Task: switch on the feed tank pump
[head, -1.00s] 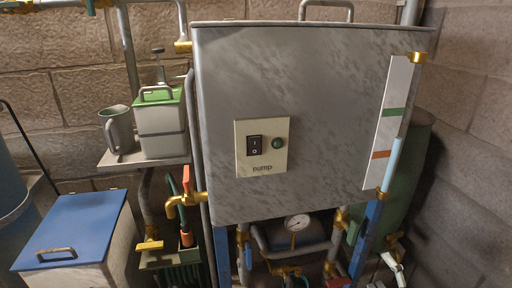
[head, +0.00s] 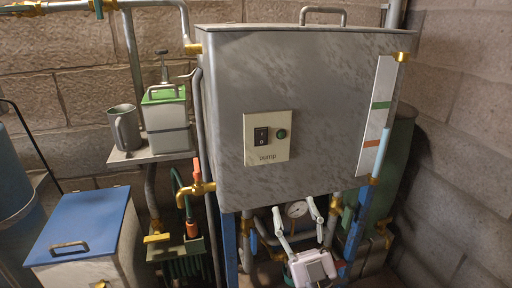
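The grey metal feed tank (head: 330,110) hangs at the centre of the head view. On its front is a cream pump panel (head: 267,155) with a black rocker switch (head: 261,137) and a round green lamp (head: 281,134) beside it. I cannot tell for sure which side of the rocker is pressed or whether the lamp is lit. My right gripper (head: 294,206) is below the tank, pointing upward, with its two pale fingers spread and nothing between them. It is below the panel and apart from it. My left gripper is not in view.
A round gauge (head: 297,210) sits under the tank behind my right gripper. A brass tap (head: 199,189) with an orange lever is left of the tank. A shelf holds a grey mug (head: 124,128) and a green-lidded box (head: 167,119). The space before the panel is clear.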

